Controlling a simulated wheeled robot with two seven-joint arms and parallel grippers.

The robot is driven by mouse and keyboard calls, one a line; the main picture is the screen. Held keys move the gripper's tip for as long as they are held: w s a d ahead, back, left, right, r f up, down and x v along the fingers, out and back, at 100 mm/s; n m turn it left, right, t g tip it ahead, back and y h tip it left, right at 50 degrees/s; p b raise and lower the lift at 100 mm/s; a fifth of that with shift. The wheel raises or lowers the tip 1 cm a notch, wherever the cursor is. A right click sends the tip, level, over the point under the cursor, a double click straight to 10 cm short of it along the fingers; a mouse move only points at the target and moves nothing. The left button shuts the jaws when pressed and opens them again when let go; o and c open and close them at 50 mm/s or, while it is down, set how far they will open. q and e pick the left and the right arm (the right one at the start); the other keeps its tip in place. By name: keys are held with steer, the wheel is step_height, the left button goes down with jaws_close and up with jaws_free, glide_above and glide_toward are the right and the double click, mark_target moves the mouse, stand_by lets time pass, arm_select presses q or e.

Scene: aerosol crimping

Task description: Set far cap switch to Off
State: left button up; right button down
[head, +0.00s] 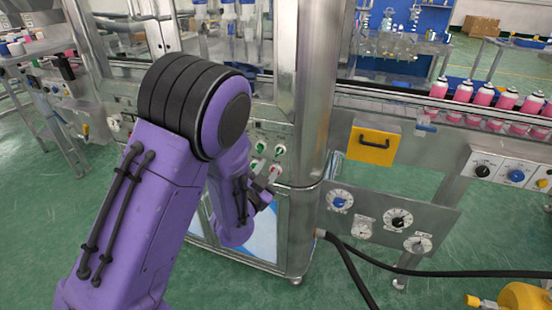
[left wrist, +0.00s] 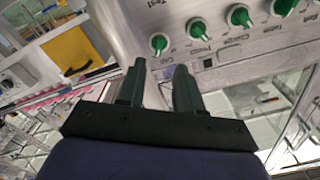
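A metal control panel carries a row of green rotary switches. In the left wrist view the nearest green switch (left wrist: 158,43) has a small label below it that seems to read "Cap". Other green switches (left wrist: 197,28) and (left wrist: 238,14) continue to the upper right. Their exact settings are too small to tell. In the head view green switches (head: 260,147) show just above my left gripper (head: 265,190). In the left wrist view the left gripper (left wrist: 158,76) has its two dark fingers apart with nothing between them, just below the nearest switch and apparently apart from it. My right gripper is out of view.
A steel column (head: 312,130) stands right of the panel. A yellow box with a black handle (head: 373,142), a dial plate (head: 385,222) and a conveyor with pink cans (head: 485,97) lie further right. Black hoses (head: 440,272) cross the lower right.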

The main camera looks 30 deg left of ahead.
mark_target(277, 155)
arm_select(q)
steer(key=x, duration=0.7)
steer(key=shift+w+f+p, duration=0.1)
steer(key=shift+p, duration=0.3)
jaws_close()
steer(key=n, duration=1.2)
steer(key=shift+p, duration=0.35)
